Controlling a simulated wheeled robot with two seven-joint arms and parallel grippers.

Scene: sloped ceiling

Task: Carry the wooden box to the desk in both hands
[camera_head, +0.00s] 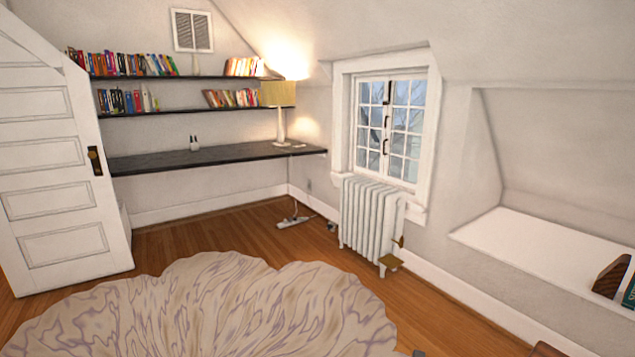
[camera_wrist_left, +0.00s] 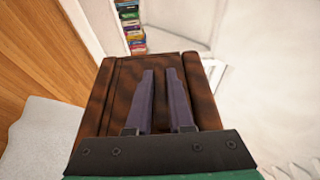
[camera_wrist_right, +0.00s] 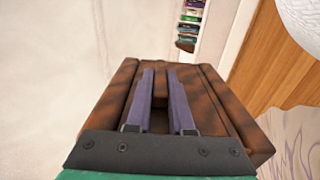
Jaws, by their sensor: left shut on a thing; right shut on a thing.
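The wooden box is dark brown with a swirled grain. It fills the middle of the left wrist view (camera_wrist_left: 203,95) and of the right wrist view (camera_wrist_right: 222,105). My left gripper (camera_wrist_left: 158,72) and my right gripper (camera_wrist_right: 160,68) each have two purple-grey fingers on the box and are shut on it. The far sides of the box are hidden. In the head view, only a small brown piece shows at the bottom edge, perhaps the box. The desk (camera_head: 200,158) is a long dark top along the back wall, well ahead and to the left.
A lamp (camera_head: 279,105) stands at the desk's right end, with small dark items further left. A white door (camera_head: 55,180) is at left, a radiator (camera_head: 367,218) under the window at right. A pale scalloped rug (camera_head: 225,310) lies ahead; wood floor lies between it and the desk.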

